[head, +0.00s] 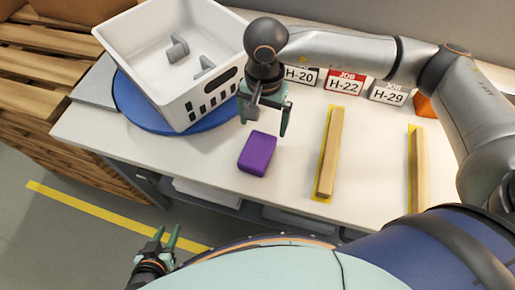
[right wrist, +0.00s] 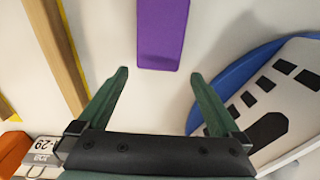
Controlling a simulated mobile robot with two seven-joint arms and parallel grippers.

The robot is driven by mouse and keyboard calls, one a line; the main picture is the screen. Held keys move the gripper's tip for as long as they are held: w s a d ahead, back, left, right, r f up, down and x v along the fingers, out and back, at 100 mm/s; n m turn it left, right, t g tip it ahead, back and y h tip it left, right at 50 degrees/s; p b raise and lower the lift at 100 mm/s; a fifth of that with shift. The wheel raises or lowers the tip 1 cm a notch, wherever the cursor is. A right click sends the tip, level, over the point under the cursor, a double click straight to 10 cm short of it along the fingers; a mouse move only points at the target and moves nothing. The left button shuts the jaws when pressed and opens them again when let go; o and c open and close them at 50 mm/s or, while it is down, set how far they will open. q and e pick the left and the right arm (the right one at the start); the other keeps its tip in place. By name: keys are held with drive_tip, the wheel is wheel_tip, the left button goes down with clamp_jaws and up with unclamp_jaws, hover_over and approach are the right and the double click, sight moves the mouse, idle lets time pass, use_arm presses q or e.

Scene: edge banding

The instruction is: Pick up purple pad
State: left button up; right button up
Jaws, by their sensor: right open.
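The purple pad (head: 257,153) is a rounded block lying on the white table (head: 290,208), near its front edge. My right gripper (head: 264,125) is open and empty above the table, just behind the pad and apart from it. In the right wrist view the pad (right wrist: 162,35) shows at the top centre, beyond the open fingertips (right wrist: 155,78) and roughly in line with the gap between them. My left gripper (head: 168,236) is low in front of the table, over the floor, with its two fingers apart and nothing between them.
A white basket (head: 196,114) with grey parts in it stands on a blue disc (head: 140,113) left of the pad. Wooden strips (head: 330,150) lie on yellow bands to the right. Job cards (head: 343,82) and an orange object (head: 425,105) stand at the back.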

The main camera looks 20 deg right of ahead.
sight(264, 135)
drive_tip(key=shift+s+d+f+p, duration=0.15)
drive_tip(key=shift+f+p, duration=0.45)
drive_tip(key=shift+f, duration=2.15)
drive_tip(key=shift+c, duration=0.4)
drive_tip(key=c, duration=1.1)
drive_tip(key=shift+r, duration=0.15)
